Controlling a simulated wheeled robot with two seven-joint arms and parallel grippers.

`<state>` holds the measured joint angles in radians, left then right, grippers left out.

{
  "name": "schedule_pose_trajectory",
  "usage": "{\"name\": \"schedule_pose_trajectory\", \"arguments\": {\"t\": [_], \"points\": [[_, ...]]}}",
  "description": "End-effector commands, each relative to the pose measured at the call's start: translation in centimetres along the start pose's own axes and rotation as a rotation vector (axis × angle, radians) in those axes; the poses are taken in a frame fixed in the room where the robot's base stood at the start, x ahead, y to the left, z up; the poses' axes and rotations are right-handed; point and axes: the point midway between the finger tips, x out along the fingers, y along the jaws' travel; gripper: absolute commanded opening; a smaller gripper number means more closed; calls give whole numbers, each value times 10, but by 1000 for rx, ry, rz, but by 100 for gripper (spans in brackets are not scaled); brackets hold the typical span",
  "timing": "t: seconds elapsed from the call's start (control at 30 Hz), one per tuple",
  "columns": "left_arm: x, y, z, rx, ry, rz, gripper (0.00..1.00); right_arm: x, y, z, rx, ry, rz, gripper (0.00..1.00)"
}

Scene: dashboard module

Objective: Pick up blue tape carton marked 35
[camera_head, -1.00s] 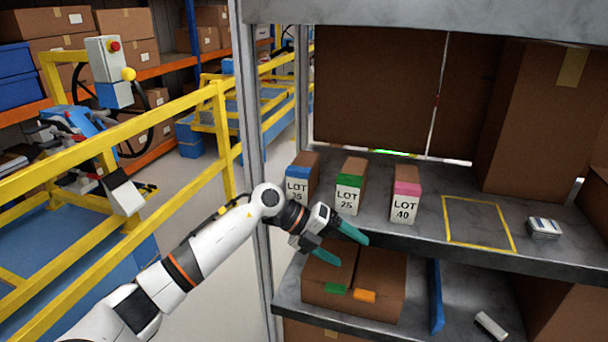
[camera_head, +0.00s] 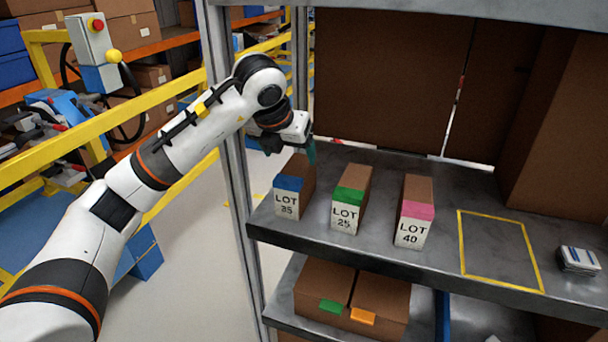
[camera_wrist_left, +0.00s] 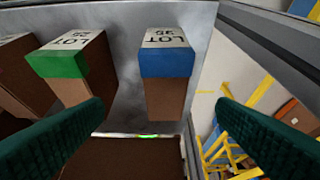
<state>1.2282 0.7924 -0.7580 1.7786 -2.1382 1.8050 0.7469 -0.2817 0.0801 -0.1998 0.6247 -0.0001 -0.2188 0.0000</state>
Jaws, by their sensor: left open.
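The blue-tape carton marked LOT 35 (camera_head: 288,197) stands at the left end of the upper grey shelf. Its white label and blue band also show in the left wrist view (camera_wrist_left: 168,62). My left gripper (camera_head: 310,150) is open and empty, just behind and above this carton in the head view. Part of it is hidden by my wrist. In the left wrist view, its two green fingers (camera_wrist_left: 160,105) show on either side of the carton, with gaps to both sides. I cannot tell how far the fingertips are from it. My right gripper is not in view.
The green-tape LOT 25 carton (camera_head: 351,198) and the pink-tape LOT 40 carton (camera_head: 415,212) stand to the right. A yellow outlined square (camera_head: 500,248) on the shelf is empty. A grey upright (camera_head: 226,150) is close to my left arm. Large brown boxes (camera_head: 385,80) stand behind.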

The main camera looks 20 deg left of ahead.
Motion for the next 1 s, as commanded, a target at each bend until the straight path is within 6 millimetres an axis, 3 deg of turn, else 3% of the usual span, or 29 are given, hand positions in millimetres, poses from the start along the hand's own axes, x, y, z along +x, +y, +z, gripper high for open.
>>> {"name": "schedule_pose_trajectory", "arguments": {"t": [0.13,0.43,0.77,1.0], "points": [[16,-1,0,-2,-4,-6,81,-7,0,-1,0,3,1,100],[62,-1,-1,-1,-2,-2,81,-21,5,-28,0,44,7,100],[94,-8,-11,-2,-4,-2,81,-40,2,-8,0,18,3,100],[118,-8,-9,1,-1,-2,81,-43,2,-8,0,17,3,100]]}}
